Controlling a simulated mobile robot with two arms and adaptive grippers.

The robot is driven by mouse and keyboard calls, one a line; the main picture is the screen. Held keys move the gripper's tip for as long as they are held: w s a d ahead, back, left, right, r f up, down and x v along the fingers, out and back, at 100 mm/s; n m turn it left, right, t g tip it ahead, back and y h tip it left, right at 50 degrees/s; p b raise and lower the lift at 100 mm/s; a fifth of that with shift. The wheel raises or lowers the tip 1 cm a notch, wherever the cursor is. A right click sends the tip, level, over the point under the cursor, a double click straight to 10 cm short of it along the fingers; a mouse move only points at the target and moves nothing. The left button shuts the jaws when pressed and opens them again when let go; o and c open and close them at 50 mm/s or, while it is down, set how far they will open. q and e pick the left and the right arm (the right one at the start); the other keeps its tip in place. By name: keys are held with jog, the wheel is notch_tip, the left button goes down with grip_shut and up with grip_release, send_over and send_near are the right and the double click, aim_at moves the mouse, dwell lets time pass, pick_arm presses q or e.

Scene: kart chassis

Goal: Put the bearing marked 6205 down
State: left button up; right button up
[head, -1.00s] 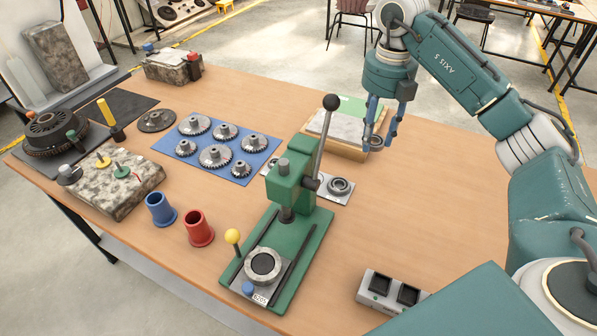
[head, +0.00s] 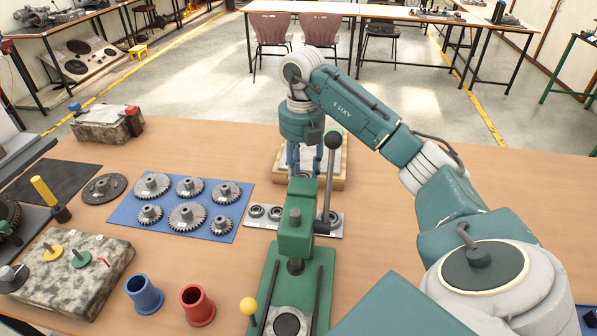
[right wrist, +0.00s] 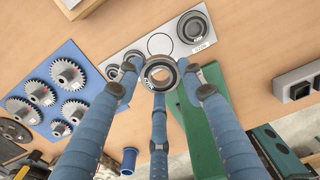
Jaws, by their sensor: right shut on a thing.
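My right gripper (head: 303,166) reaches down behind the green press in the head view, which hides its fingertips. In the right wrist view its fingers (right wrist: 160,84) are shut on a ring-shaped steel bearing (right wrist: 160,66); I cannot read its marking. The bearing appears over the near edge of a pale plate (right wrist: 146,41). The plate bears outlined round places: the middle one is empty, a large bearing (right wrist: 195,27) sits at the right end, and a smaller one (right wrist: 113,71) is partly hidden at the left. The plate (head: 290,231) also shows behind the press. My left gripper is not in view.
The green press (head: 293,239) with its upright lever stands just in front of the plate. A blue mat (head: 125,214) with several gears lies to the left. Blue (head: 145,295) and red (head: 197,305) sleeves stand front left. The table right of the plate is clear.

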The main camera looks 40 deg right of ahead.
notch_tip(320, 180, down, 9)
jog(key=shift+r+p, duration=0.1)
jog(key=shift+p, duration=0.55)
jog(key=shift+f, duration=0.3)
notch_tip(320, 180, down, 4)
jog(key=shift+p, duration=0.35)
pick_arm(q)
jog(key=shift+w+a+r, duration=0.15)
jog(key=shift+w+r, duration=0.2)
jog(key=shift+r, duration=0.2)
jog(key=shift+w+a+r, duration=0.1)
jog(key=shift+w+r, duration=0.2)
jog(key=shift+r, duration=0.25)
pick_arm(e)
jog(key=shift+w+f, duration=0.1)
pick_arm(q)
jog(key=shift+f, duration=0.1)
pick_arm(e)
jog(key=shift+f, duration=0.15)
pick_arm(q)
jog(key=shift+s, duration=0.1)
pick_arm(e)
jog(key=o, duration=0.9)
jog(key=shift+o, duration=0.2)
pick_arm(q)
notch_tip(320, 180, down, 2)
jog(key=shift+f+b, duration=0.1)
jog(key=shift+b, duration=1.15)
pick_arm(e)
notch_tip(320, 180, up, 12)
